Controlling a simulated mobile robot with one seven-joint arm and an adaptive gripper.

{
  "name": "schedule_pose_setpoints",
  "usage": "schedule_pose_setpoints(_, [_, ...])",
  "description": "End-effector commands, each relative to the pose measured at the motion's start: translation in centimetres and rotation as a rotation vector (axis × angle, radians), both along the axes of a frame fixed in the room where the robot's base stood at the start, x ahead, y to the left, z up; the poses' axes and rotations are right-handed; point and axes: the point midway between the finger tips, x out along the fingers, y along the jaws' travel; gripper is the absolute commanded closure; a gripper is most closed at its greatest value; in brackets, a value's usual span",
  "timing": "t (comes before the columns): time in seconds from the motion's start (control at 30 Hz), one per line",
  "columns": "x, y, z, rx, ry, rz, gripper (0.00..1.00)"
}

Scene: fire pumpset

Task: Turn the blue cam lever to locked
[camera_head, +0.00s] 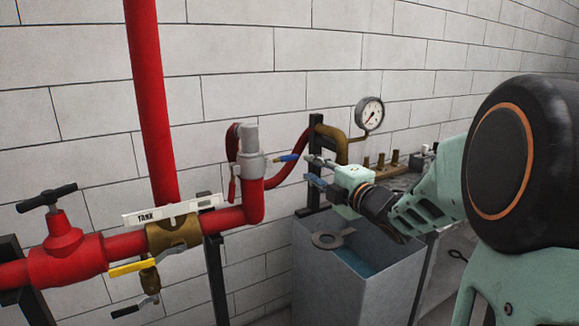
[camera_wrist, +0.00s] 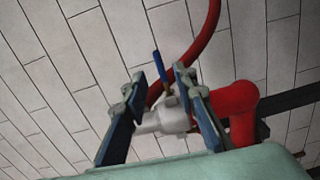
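The blue cam lever (camera_head: 289,157) sticks out to the right from the grey coupling (camera_head: 249,150) on top of the red pipe elbow. In the wrist view the blue lever (camera_wrist: 160,68) appears between the fingertips, with the grey coupling (camera_wrist: 168,118) below it. My gripper (camera_head: 311,171) is open and empty, just right of the lever; its fingers also frame the lever in the wrist view (camera_wrist: 159,75). The upper fingertip looks close to the lever's end in the head view. I cannot tell whether they touch.
A red lever (camera_head: 233,186) hangs on the coupling's left side. A red hose (camera_head: 289,172) curves behind the lever toward a dark post (camera_head: 314,140). A grey open tank (camera_head: 345,275) stands below my gripper. A pressure gauge (camera_head: 369,113) is above right.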

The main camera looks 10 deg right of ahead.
Motion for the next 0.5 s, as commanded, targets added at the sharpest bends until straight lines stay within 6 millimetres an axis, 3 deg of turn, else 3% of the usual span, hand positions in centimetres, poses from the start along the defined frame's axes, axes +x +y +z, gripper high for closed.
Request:
schedule_pose_setpoints(0.23, [0.1, 0.7, 0.1, -0.02, -0.039, 0.035, 0.74])
schedule_pose_setpoints(0.5, [4.4, 2.4, 0.1, -0.017, -0.038, 0.036, 0.74])
